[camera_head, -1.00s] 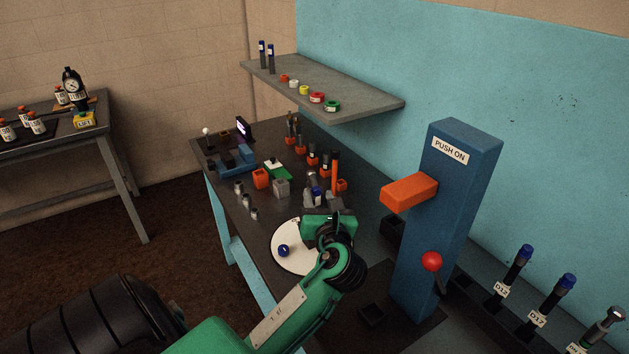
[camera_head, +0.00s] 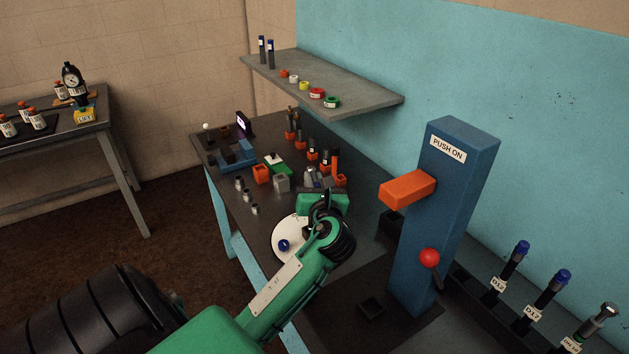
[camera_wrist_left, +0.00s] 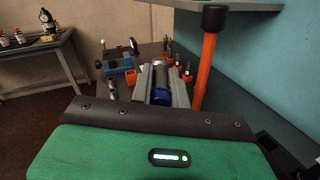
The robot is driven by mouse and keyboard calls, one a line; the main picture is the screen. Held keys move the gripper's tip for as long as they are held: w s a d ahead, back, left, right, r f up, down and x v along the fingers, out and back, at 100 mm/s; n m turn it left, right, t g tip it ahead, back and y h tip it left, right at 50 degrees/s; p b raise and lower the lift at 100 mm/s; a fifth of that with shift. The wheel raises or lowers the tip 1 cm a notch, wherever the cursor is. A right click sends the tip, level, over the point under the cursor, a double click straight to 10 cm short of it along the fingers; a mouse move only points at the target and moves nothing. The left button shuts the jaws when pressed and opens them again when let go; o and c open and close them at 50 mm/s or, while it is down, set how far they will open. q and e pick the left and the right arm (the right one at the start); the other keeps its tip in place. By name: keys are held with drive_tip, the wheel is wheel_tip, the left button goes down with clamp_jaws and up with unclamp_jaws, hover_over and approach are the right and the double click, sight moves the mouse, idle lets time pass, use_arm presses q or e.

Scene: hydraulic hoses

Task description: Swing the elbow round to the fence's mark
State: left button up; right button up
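My left gripper (camera_head: 315,182), on the green arm, is over the right part of the workbench. In the left wrist view its grey fingers (camera_wrist_left: 162,85) are close around a dark cylindrical piece with a blue end (camera_wrist_left: 163,94). They appear to grip it. I cannot tell whether this piece is the elbow, as its far end is hidden. A blue fixture (camera_head: 238,156) stands on the bench beyond; I cannot make out a fence mark on it. My right gripper is not in view.
An orange rod with a black top (camera_wrist_left: 208,58) stands close right of the fingers. A white disc with a blue knob (camera_head: 284,246) lies under my arm. The blue column (camera_head: 450,190) with an orange block stands at right. The grey shelf (camera_head: 350,100) overhangs the bench.

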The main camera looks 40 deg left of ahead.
use_arm(q)
drive_tip(key=shift+d+r+g+p, duration=0.1)
drive_tip(key=shift+g+p, duration=0.2)
drive_tip(key=shift+p, duration=0.1)
drive_tip(key=shift+w+d+r+n+g+y+p, duration=0.1)
drive_tip(key=shift+w+n+g+y+p, duration=0.1)
drive_tip(key=shift+n+g+y+p, duration=0.3)
drive_tip(key=shift+w+d+r+n+g+y+p, duration=0.1)
drive_tip(key=shift+w+n+g+y+p, duration=0.15)
drive_tip(key=shift+n+g+p, duration=0.3)
drive_tip(key=shift+w+d+f+n+g+y+p, duration=0.1)
drive_tip(key=shift+w+n+g+y+p, duration=0.15)
drive_tip(key=shift+n+g+p, duration=0.5)
drive_tip(key=shift+w+a+f+n+g+y+p, duration=0.15)
drive_tip(key=shift+n+g+y, duration=0.2)
drive_tip(key=shift+g, duration=0.65)
drive_tip(key=shift+w+d+n+g+y+p, duration=0.2)
drive_tip(key=shift+n+g+p, duration=0.25)
drive_tip(key=shift+n+g, duration=0.35)
drive_tip(key=shift+g, duration=0.3)
drive_tip(key=o, duration=0.7)
drive_tip(key=shift+s, duration=0.1)
